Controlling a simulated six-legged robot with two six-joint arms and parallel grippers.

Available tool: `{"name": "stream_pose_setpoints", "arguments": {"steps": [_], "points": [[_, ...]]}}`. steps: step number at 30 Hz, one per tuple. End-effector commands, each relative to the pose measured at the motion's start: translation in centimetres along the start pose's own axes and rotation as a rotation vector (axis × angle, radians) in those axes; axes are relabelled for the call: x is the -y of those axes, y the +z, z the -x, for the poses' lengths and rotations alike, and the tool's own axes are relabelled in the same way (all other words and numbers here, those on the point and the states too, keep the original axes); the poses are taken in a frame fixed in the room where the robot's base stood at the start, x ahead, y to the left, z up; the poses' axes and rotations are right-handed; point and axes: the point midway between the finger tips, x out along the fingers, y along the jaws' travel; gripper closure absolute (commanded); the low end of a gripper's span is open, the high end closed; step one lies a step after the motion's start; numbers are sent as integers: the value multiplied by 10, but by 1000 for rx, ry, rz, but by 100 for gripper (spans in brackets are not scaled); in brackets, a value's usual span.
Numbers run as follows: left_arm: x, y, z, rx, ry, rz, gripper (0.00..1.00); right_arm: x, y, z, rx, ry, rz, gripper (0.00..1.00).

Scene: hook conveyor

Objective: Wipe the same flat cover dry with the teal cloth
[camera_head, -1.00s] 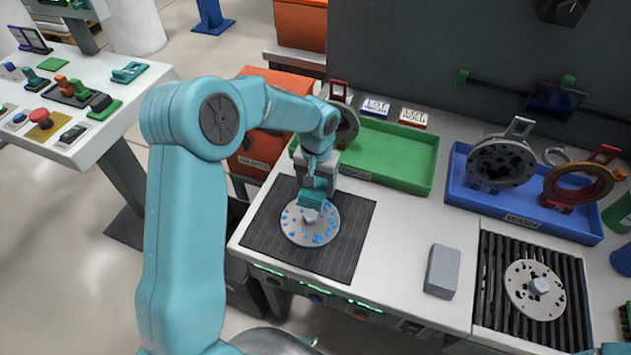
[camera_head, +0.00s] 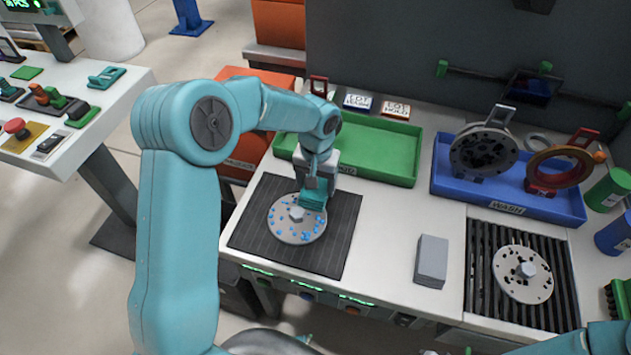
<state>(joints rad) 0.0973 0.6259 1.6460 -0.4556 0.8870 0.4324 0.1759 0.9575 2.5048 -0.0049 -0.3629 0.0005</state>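The flat cover (camera_head: 285,229), a pale grey disc with a raised hub and scattered blue wet spots, lies on the dark ribbed mat (camera_head: 260,255). My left gripper (camera_head: 314,190) is shut on the teal cloth (camera_head: 313,200). The cloth is over the cover's upper right edge; whether it presses on the surface is hard to tell. Blue spots show on both sides of the hub and below it. My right arm enters at the bottom right, and its gripper is outside the view.
A second perforated disc (camera_head: 508,283) lies on the slotted black grate (camera_head: 480,300) at right. A grey block (camera_head: 431,262) stands between mat and grate. A green tray (camera_head: 385,170) is behind the mat. A blue WASH tray (camera_head: 470,197) holds upright ring parts. Bare counter separates mat and block.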

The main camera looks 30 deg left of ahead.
Motion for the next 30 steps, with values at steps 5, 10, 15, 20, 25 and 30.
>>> {"name": "stream_pose_setpoints", "arguments": {"steps": [5,10,15,20,25,30], "points": [[0,-1,20,-3,0,0,56,5,0,13,0,0,0,57],[0,-1,39,-3,0,0,56,9,0,26,0,0,0,57],[0,0,57,-2,0,0,56,13,1,37,0,0,0,57],[0,0,60,-2,0,0,56,14,1,37,0,0,0,57],[0,0,59,-2,0,0,56,13,1,37,0,0,0,57],[0,0,59,-1,0,0,56,13,1,37,0,0,0,57]]}}
